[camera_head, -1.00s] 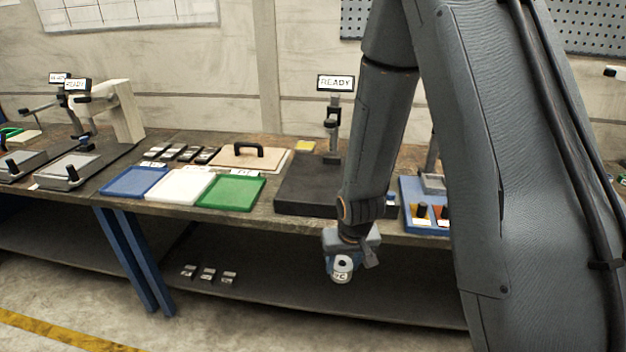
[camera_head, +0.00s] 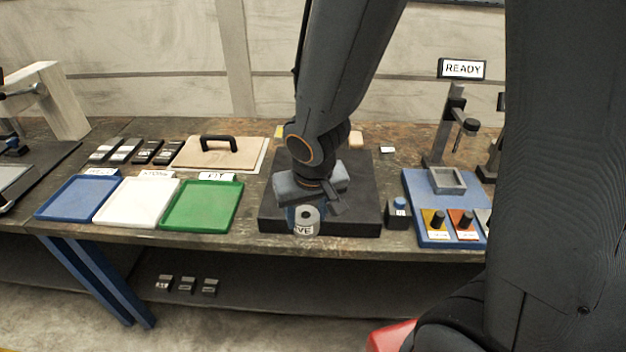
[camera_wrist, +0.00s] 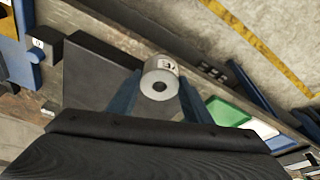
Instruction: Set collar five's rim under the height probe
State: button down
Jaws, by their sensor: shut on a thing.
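Collar five (camera_head: 306,221) is a short light-grey cylinder with a dark centre hole and a label partly reading "VE". My gripper (camera_head: 305,207) is shut on it, above the front part of the black slab (camera_head: 362,208). In the wrist view the collar (camera_wrist: 160,84) sits between the dark blue fingers (camera_wrist: 154,102), its holed end facing the camera. A post with a dark head (camera_head: 468,127) stands on the blue base (camera_head: 426,206) at right, under a READY sign (camera_head: 462,69). The stand behind the slab is hidden by my arm, so I cannot tell which is the height probe.
Blue (camera_head: 76,198), white (camera_head: 135,203) and green (camera_head: 202,207) trays lie left of the slab. A handled board (camera_head: 215,153) is behind them. A small dark block with a blue top (camera_head: 398,211) stands between slab and blue base. Several small blocks (camera_head: 130,150) lie farther left.

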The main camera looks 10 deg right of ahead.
jog(key=b, duration=0.1)
jog(key=w+b, duration=0.1)
jog(key=shift+w+d+f+b, duration=0.15)
jog(key=shift+w+d+b, duration=0.1)
jog(key=shift+b, duration=0.15)
jog(key=shift+w+a+b, duration=0.1)
jog(key=shift+w+b, duration=0.2)
jog(key=shift+b, duration=0.65)
jog(key=w+d+p, duration=0.1)
jog(key=w, duration=0.3)
jog(key=w+d+p, duration=0.1)
jog(key=w+d, duration=0.1)
jog(key=w, duration=0.3)
jog(key=w+d+p, duration=0.1)
jog(key=w, duration=0.4)
jog(key=shift+d+r, duration=0.2)
jog(key=shift+d, duration=0.1)
jog(key=shift+s+p+x, duration=0.2)
jog(key=shift+p+x, duration=0.3)
jog(key=shift+x, duration=0.4)
jog(key=shift+s+p+x, duration=0.2)
jog(key=shift+p+x, duration=0.25)
jog(key=shift+x, duration=0.4)
jog(key=shift+f, duration=0.2)
jog(key=c, duration=1.3)
grip_release()
jog(key=shift+f, duration=0.1)
jog(key=shift+c, duration=0.2)
jog(key=o, duration=0.4)
